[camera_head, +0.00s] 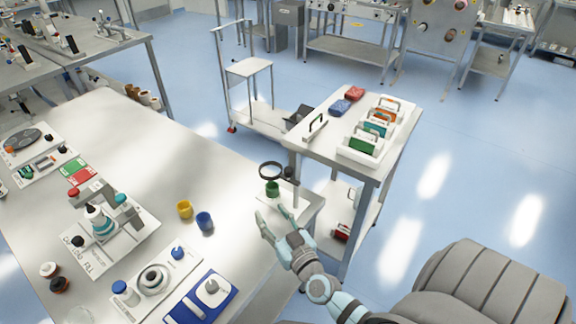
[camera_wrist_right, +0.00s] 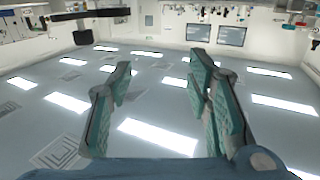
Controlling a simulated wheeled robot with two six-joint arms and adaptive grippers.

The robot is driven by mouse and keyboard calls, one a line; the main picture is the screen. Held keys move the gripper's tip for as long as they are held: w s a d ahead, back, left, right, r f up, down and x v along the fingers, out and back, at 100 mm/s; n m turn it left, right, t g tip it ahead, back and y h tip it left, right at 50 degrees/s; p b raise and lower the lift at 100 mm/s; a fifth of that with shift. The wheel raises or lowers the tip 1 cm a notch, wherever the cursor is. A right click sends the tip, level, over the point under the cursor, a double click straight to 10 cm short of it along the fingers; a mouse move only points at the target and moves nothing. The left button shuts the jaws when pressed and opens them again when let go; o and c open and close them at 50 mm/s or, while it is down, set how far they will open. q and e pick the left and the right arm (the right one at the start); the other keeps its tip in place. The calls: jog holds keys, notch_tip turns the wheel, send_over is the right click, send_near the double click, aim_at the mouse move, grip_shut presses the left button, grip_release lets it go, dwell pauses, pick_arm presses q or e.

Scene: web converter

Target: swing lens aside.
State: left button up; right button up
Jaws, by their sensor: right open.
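The lens is a dark round ring (camera_head: 271,170) held out to the left from a pale upright post (camera_head: 296,192) at the right end of the long table. A green cup (camera_head: 272,189) shows below the lens. My right gripper (camera_head: 269,212) is open and empty, with its fingers toward the post and cup, just in front of them. In the right wrist view its two teal fingers (camera_wrist_right: 155,85) are spread with nothing between them. A dark horizontal bar (camera_wrist_right: 90,15) at the upper left there may be the lens or its arm. My left gripper is out of view.
A yellow cup (camera_head: 184,209) and a blue cup (camera_head: 204,221) stand on the long table (camera_head: 165,150), left of my gripper. A side table (camera_head: 318,150) with colored blocks and handled trays stands beyond. A grey chair (camera_head: 480,285) is at the lower right.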

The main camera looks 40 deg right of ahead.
aim_at(290, 173)
jog(key=d+m+g+h, duration=0.1)
jog(key=d+m+h, duration=0.3)
jog(key=d+h, duration=0.3)
jog(key=shift+y, duration=0.6)
jog(key=b+x, duration=0.1)
jog(key=x, duration=0.3)
jog(key=b+x, duration=0.1)
jog(key=x, duration=0.4)
jog(key=d+b+x, duration=0.1)
jog(key=x, duration=0.3)
jog(key=shift+d+f+b, duration=0.2)
jog(key=shift+f+b, duration=0.15)
jog(key=shift+f, duration=0.05)
jog(key=shift+w+r, duration=0.1)
grip_shut()
